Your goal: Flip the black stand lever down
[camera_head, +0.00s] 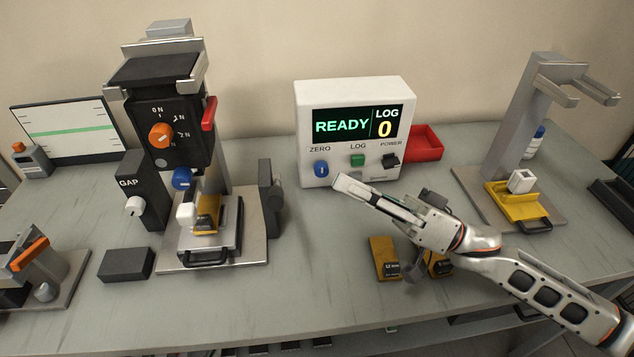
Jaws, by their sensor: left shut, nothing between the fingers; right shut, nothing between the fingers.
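My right gripper (343,184) is shut and empty. It comes in from the right over the table, its tip in front of the white READY box (303,150). The left test stand (155,75) has an orange dial (161,135) and a red side lever (209,113). A dark upright part (270,187) stands at its right side on the base plate; I cannot tell whether this is the black stand lever. A black POWER switch (391,160) is on the box. My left gripper is not in view.
A grey right stand (522,120) holds a yellow tray (515,207). Yellow blocks (381,255) lie by my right arm. A red bin (428,143) is behind the box. A black block (126,264) and an orange-handled fixture (30,254) are at left.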

